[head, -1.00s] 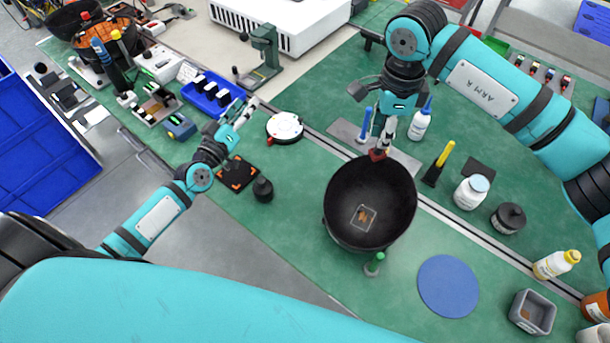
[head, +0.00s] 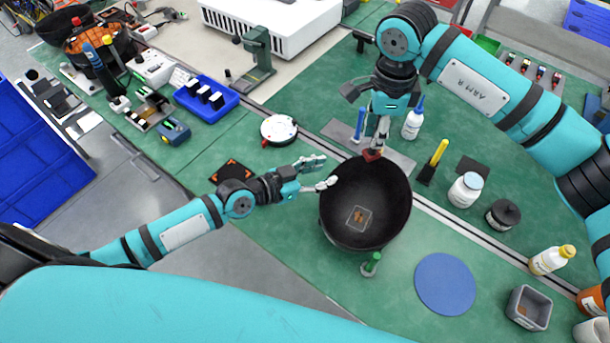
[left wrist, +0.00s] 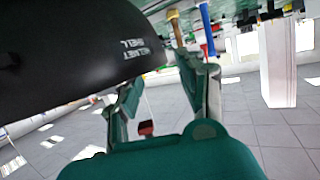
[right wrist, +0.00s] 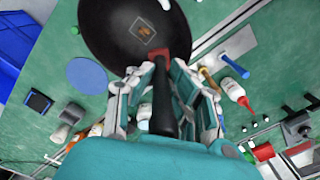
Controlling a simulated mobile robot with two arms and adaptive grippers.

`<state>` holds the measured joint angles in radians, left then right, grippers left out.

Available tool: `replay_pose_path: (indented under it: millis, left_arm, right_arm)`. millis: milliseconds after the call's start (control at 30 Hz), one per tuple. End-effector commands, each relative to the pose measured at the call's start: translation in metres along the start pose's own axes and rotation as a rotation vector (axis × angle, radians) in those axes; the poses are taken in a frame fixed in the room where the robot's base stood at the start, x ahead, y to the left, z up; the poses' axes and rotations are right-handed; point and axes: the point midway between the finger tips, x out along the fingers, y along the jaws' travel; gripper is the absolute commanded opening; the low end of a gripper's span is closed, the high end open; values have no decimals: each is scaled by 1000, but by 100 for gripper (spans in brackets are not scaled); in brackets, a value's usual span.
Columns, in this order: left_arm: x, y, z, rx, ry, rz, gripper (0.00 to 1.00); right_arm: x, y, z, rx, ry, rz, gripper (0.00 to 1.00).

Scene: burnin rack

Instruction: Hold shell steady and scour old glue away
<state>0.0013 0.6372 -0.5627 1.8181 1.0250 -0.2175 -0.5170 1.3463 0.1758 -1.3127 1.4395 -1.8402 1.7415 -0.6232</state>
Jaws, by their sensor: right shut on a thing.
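The black shell (head: 350,236) sits open side up on the green bench, and its lettered outer wall (left wrist: 75,45) fills the upper left of the left wrist view. Inside, a brownish glue patch (head: 360,217) lies within a pale square outline; it also shows in the right wrist view (right wrist: 143,33). My left gripper (head: 327,171) is open at the shell's left rim; I cannot tell whether it touches. My right gripper (head: 377,136) is shut on a tool with a black handle (right wrist: 162,108) and a red head (head: 371,155), at the shell's far rim.
A green-topped peg (head: 371,263) stands just in front of the shell. A blue disc (head: 445,284) lies to the right. A white jar (head: 466,190), a dark jar (head: 503,215) and a yellow-handled brush (head: 436,160) stand right of the shell. A white round device (head: 279,130) is behind left.

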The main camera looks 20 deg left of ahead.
Motion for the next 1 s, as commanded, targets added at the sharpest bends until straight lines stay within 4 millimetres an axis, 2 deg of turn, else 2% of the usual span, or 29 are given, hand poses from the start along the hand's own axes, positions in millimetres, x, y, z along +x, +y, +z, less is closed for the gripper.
replay_pose_path:
  millis: [100,300,500,767,1000]
  left_arm:
    - [24,0,-1,-3,4,-1,40]
    - [51,-1,-1,-2,2,-2,40]
    - [61,0,-1,-1,1,0,40]
    - [62,0,0,-2,0,0,40]
    - [62,0,0,-2,1,-1,8]
  right_arm:
    - [0,0,0,0,0,0,0]
    - [0,0,0,0,0,0,0]
    - [0,0,0,0,0,0,0]
    - [0,0,0,0,0,0,0]
    - [0,0,0,0,0,0,0]
